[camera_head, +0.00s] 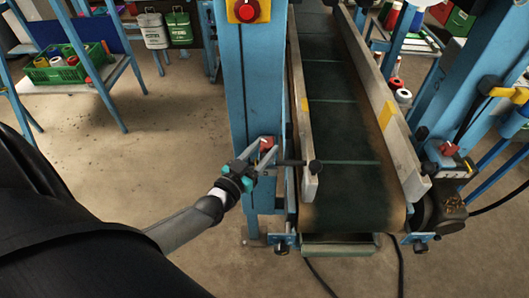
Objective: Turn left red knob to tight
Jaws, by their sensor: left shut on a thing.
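The left red knob (267,144) sits on the blue post (252,95) at the left of the conveyor, partly hidden by my gripper's fingers. My left gripper (263,153) reaches in from the lower left and is shut on this red knob. Another red knob (447,149) shows on the right side of the conveyor, apart from my gripper. My right gripper is not in view.
The green conveyor belt (340,120) runs between two rails. A dark rod with a black end knob (315,167) sticks out beside my gripper. A red button on a yellow box (248,10) is higher on the post.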

